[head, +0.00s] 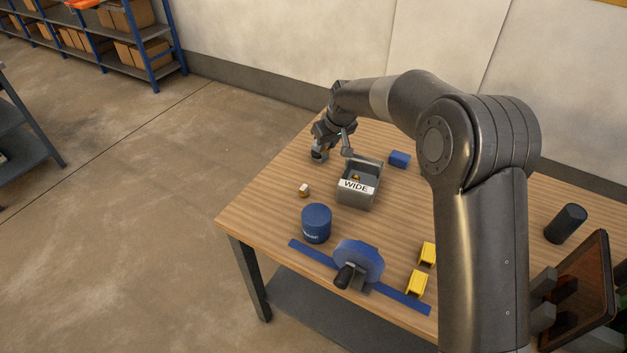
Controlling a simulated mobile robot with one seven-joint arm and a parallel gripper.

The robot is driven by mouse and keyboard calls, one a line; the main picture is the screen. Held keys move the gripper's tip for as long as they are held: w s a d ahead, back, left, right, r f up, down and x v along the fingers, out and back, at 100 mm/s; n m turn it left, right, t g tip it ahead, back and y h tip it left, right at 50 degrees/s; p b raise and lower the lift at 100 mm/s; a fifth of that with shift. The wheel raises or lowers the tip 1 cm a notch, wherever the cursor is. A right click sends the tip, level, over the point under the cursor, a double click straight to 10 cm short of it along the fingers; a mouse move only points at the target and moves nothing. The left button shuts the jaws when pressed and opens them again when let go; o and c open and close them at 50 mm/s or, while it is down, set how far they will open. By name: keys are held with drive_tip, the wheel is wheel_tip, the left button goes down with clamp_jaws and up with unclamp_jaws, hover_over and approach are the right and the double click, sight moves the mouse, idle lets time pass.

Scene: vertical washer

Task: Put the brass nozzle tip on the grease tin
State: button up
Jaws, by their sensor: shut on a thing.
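My gripper (319,151) is low over the far left part of the table, left of the grey bin. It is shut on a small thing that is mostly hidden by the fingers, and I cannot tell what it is. A blue round tin (316,223) with a pale label, seemingly the grease tin, stands upright near the front left, apart from my gripper. A small white and brass-coloured piece (304,190) lies on the table between the tin and my gripper. A small brass-coloured thing (357,177) shows inside the bin. I cannot tell which is the nozzle tip.
The grey bin (358,197) labelled WIDE stands just right of my gripper. A blue block (399,159) lies behind it. A blue fixture with a round disc (359,261) and two yellow pieces (417,284) are at the front. The table's left edge is clear.

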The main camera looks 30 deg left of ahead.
drive_tip(key=s+d+r, duration=0.4)
drive_tip(key=s+d, duration=0.4)
drive_tip(key=d, duration=0.1)
drive_tip(key=s+d+r, duration=0.4)
drive_tip(key=s+d, duration=0.4)
drive_tip(key=d, duration=0.2)
hover_over(315, 212)
drive_tip(key=d, duration=0.1)
drive_tip(key=shift+n, duration=0.3)
drive_tip(key=f, duration=0.7)
drive_tip(key=shift+s+d+f, duration=0.1)
drive_tip(key=shift+s+d, duration=0.05)
drive_tip(key=shift+s, duration=0.2)
drive_tip(key=shift+f, duration=2)
drive_tip(key=o, duration=1)
drive_tip(key=shift+f, duration=0.15)
drive_tip(key=v, duration=1.2)
drive_tip(key=shift+w+r, duration=0.2)
drive_tip(key=shift+r, duration=0.05)
